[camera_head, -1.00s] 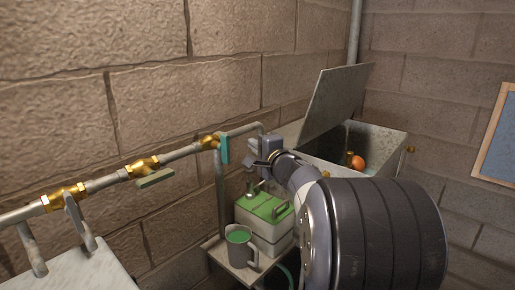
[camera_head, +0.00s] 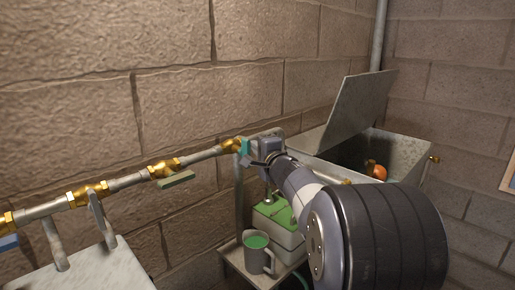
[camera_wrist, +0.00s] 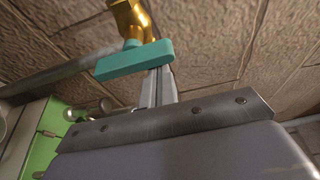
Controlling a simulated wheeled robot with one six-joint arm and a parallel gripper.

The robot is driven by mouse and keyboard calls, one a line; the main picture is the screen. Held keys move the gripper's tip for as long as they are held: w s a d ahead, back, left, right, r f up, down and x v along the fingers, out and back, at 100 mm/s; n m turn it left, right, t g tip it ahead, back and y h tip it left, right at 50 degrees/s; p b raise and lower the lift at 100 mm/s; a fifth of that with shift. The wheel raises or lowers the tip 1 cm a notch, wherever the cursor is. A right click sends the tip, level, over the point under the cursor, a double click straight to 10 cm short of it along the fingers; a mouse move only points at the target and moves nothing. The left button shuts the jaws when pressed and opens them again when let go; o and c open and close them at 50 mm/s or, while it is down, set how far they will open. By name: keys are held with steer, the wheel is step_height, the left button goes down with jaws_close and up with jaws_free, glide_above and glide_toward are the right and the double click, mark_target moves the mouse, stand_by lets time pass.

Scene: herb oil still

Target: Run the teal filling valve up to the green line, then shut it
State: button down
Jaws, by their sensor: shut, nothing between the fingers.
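The teal valve lever (camera_head: 245,151) hangs down from a brass valve body on the wall pipe, partly covered by my gripper. In the wrist view the teal lever (camera_wrist: 134,61) lies across the picture below its brass body (camera_wrist: 131,20). My gripper (camera_wrist: 157,88) is shut and empty, its fingers ending right by the lever; I cannot tell whether they touch it. In the head view my gripper (camera_head: 254,162) is just right of the lever. I cannot make out a green line.
Another brass valve with a green lever (camera_head: 177,180) is further left on the pipe. Below stand a grey mug with green inside (camera_head: 258,258) and a green-topped container (camera_head: 280,222). An open metal tank (camera_head: 408,158) with an orange ball (camera_head: 379,173) stands at right.

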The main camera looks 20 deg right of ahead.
mark_target(247, 152)
steer(key=shift+s+a+n+t+b, duration=0.15)
steer(key=shift+n+b, duration=0.1)
steer(key=shift+n, duration=0.2)
steer(key=shift+w+a+n+t+b, duration=0.1)
steer(key=shift+n+t+b, duration=0.1)
steer(key=shift+n, duration=0.25)
steer(key=n+b, duration=0.1)
steer(key=n, duration=0.1)
steer(key=n+t+y+b, duration=0.1)
steer(key=n, duration=0.1)
steer(key=a+n+b, duration=0.1)
steer(key=n, duration=0.1)
steer(key=shift+s+a+n+t+b, duration=0.1)
steer(key=shift+s+n+t+b, duration=0.15)
steer(key=shift+s+n+b, duration=0.05)
steer(key=n, duration=0.1)
steer(key=n+y+b, duration=0.1)
steer(key=n, duration=0.1)
steer(key=n+y+b, duration=0.1)
steer(key=shift+s+a+f+n+t, duration=0.15)
steer(key=shift+a+n+t, duration=0.15)
steer(key=shift+a, duration=0.05)
steer(key=n+y, duration=0.1)
steer(key=n, duration=0.1)
steer(key=n+y+b, duration=0.1)
steer(key=n, duration=0.1)
steer(key=shift+s+a+f, duration=0.1)
steer(key=shift+s+a, duration=0.05)
steer(key=shift+a, duration=0.25)
steer(key=shift+f, duration=0.1)
